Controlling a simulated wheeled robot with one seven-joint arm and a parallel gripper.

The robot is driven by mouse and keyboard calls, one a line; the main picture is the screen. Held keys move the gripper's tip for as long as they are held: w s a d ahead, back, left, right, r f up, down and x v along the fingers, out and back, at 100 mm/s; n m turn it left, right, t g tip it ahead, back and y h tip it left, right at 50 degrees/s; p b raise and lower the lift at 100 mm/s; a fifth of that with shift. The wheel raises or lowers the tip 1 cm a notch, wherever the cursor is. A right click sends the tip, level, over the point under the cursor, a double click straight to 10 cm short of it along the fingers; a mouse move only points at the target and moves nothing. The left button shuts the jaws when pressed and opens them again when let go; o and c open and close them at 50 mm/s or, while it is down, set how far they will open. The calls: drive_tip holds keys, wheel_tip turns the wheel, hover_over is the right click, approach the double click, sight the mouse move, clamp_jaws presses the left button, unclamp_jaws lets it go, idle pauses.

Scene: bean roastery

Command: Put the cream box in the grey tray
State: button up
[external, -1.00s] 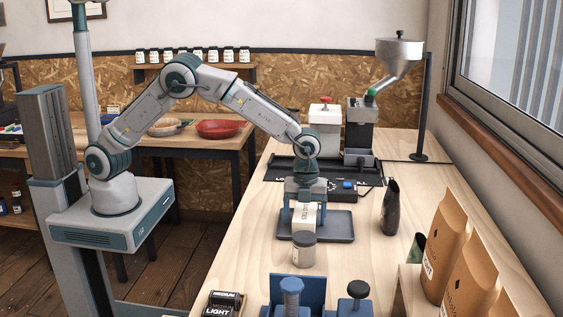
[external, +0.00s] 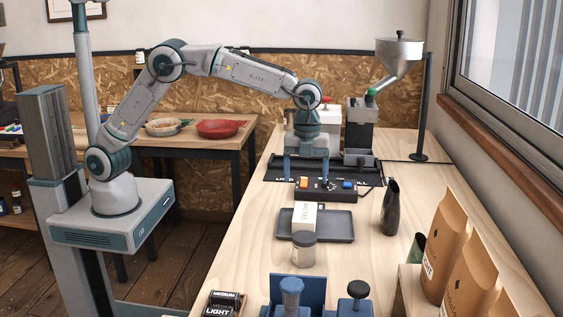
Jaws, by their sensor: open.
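The cream box (external: 304,216) stands upright in the left part of the grey tray (external: 335,228) on the wooden counter. A lidded jar in front hides a little of the box's lower part. My gripper (external: 307,180) is open and empty, raised above and behind the box, over the black panel with buttons. It is apart from the box.
The lidded jar (external: 304,249) stands in front of the tray. A dark bottle (external: 391,207) stands to its right. The black panel (external: 345,193) with coloured buttons lies behind it. Blue holders (external: 300,296) and brown bags (external: 445,245) are near the front.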

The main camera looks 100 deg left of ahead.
drive_tip(key=s+a+r+n, duration=0.2)
drive_tip(key=s+r+n, duration=0.35)
drive_tip(key=s, duration=0.35)
drive_tip(key=s+a+f+n+t, duration=0.1)
drive_tip(key=s+n+t, duration=0.2)
drive_tip(key=s+n, duration=0.9)
drive_tip(key=s, duration=1.5)
drive_tip(key=shift+f, duration=0.15)
drive_tip(key=shift+a+n, duration=0.1)
drive_tip(key=shift+n, duration=0.15)
